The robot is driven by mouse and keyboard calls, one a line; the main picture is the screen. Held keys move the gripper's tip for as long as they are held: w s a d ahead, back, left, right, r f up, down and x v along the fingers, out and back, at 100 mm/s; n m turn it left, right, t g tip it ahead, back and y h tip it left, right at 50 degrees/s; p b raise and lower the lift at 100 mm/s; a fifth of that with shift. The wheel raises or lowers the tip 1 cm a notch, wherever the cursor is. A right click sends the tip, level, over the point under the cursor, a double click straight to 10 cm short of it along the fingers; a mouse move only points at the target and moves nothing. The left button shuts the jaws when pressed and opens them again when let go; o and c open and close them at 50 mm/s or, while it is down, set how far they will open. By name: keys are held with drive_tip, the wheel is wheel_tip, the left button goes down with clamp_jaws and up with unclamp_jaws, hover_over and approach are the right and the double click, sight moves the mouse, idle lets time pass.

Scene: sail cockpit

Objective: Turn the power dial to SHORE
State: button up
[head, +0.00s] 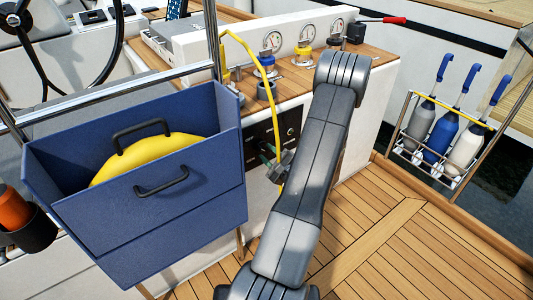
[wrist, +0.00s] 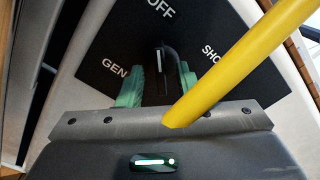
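The power dial (wrist: 162,62) is a dark knob on a black panel (wrist: 222,72), seen in the wrist view. The panel reads OFF above the dial, GEN at left and the start of SHORE at right. A pale line on the knob points up toward OFF. My gripper (wrist: 160,88) has green fingers, spread apart, one on each side of the knob. Whether they touch it I cannot tell. In the head view my gripper (head: 272,160) is at the black panel (head: 257,138) on the cockpit side, and the dial is hidden there.
A yellow cable (head: 262,85) hangs in front of the panel; it crosses the right of the wrist view (wrist: 240,62). A blue bin (head: 150,205) stands close left of my gripper. A bottle rack (head: 405,135) is at right. The wooden deck (head: 375,235) is clear.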

drive_tip(key=shift+w+a, duration=0.3)
drive_tip(key=shift+w, duration=0.15)
clamp_jaws()
